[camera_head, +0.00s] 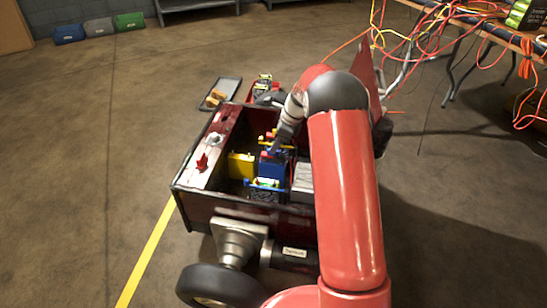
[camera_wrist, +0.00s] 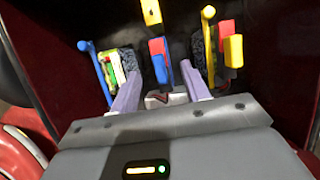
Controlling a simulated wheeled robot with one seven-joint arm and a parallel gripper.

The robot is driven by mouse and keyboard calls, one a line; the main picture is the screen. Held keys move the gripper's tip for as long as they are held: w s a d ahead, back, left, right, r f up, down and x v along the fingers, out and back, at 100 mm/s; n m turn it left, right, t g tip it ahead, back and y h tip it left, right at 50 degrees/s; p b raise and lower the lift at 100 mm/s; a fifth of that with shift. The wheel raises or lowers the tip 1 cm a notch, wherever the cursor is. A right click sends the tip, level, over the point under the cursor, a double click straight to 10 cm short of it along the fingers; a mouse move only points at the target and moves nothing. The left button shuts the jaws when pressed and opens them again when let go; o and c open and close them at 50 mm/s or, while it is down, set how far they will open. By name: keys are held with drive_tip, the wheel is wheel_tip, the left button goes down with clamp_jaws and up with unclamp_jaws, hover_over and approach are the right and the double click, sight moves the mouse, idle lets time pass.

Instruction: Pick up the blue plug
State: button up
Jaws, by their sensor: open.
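In the wrist view, my gripper (camera_wrist: 165,68) is open, with its two pale purple fingers pointing into a dark bin. A blue piece with a red part (camera_wrist: 160,62) shows between the fingertips, apart from both as far as I can see. A blue bar (camera_wrist: 94,66) stands left of the fingers, beside a block with green, yellow and red parts. I cannot tell for sure which blue piece is the plug. In the head view, a blue block (camera_head: 271,166) is inside the bin, below my wrist; the fingers are hard to make out there.
The dark red bin (camera_head: 222,207) has walls around the pieces. Inside are a yellow block (camera_head: 242,166) and, in the wrist view, a yellow bar (camera_wrist: 209,48) and a red piece (camera_wrist: 226,33) right of the fingers. A cable-covered table (camera_head: 500,30) stands at the right.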

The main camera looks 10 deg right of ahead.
drive_tip(key=x, duration=0.3)
drive_tip(key=b+x, duration=0.1)
drive_tip(key=x, duration=0.2)
drive_tip(key=shift+s+d+f, duration=0.1)
drive_tip(key=shift+s+f, duration=0.05)
drive_tip(key=shift+f, duration=0.25)
clamp_jaws()
drive_tip(key=shift+r, duration=0.1)
wheel_tip(320, 180, up, 20)
drive_tip(key=p, duration=0.3)
drive_tip(key=shift+p, duration=0.3)
